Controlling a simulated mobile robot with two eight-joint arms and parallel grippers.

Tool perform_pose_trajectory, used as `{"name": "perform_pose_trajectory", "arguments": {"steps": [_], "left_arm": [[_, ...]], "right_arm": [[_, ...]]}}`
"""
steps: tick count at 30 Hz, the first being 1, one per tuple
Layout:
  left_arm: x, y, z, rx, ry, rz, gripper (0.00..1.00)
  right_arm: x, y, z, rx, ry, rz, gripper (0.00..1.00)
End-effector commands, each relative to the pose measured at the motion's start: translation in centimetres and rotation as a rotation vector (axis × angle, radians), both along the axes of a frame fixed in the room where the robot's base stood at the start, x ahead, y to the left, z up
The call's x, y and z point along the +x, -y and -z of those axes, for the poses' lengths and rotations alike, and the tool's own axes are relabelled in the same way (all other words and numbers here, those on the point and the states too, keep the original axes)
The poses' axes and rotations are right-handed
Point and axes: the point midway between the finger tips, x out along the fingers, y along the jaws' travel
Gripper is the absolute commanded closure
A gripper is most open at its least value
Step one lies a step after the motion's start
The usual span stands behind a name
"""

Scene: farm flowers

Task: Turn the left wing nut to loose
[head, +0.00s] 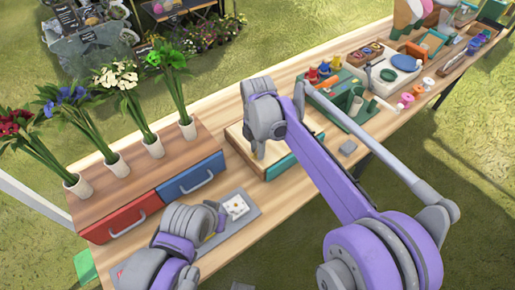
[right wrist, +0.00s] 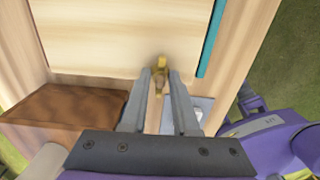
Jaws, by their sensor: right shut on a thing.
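My right gripper (head: 259,150) points down at the pale wooden press (head: 236,133) in the middle of the table. In the right wrist view my right gripper (right wrist: 160,82) is shut on a small brass wing nut (right wrist: 161,63) at the near edge of the pale board (right wrist: 110,38). The fingers hide part of the nut. In the head view the arm hides the nut and much of the press. A teal strip (right wrist: 211,40) runs along the press's right side. My left arm is at the lower left; its gripper (head: 221,217) is partly hidden, and its opening cannot be told.
A wooden box with a red drawer (head: 122,217) and a blue drawer (head: 190,180) stands left, with several flower vases on top. A grey tray with a white card (head: 235,206) lies near my left gripper. A green tool rack (head: 340,112) stands right of the press.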

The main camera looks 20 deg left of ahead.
Motion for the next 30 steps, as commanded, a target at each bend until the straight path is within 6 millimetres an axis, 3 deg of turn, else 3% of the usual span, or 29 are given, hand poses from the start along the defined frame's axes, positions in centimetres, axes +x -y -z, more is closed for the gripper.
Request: {"name": "perform_pose_trajectory", "arguments": {"steps": [5, 6, 11, 22, 30], "left_arm": [[0.0, 0.0, 0.0, 0.0, 0.0, 0.0, 0.5], [0.0, 0.0, 0.0, 0.0, 0.0, 0.0, 0.5], [0.0, 0.0, 0.0, 0.0, 0.0, 0.0, 0.5], [0.0, 0.0, 0.0, 0.0, 0.0, 0.0, 0.5], [0.1, 0.0, -0.4, 0.0, 0.002, 0.0, 0.5]], "right_arm": [[0.0, 0.0, 0.0, -0.001, -0.001, -0.001, 1.0], [0.0, 0.0, 0.0, -0.001, -0.001, 0.0, 0.7], [0.0, 0.0, 0.0, 0.0, 0.0, 0.0, 0.42], [0.0, 0.0, -0.6, 0.0, 0.0, 0.001, 0.42], [0.0, 0.0, -5.4, 0.0, 0.0, 0.0, 0.42]]}}
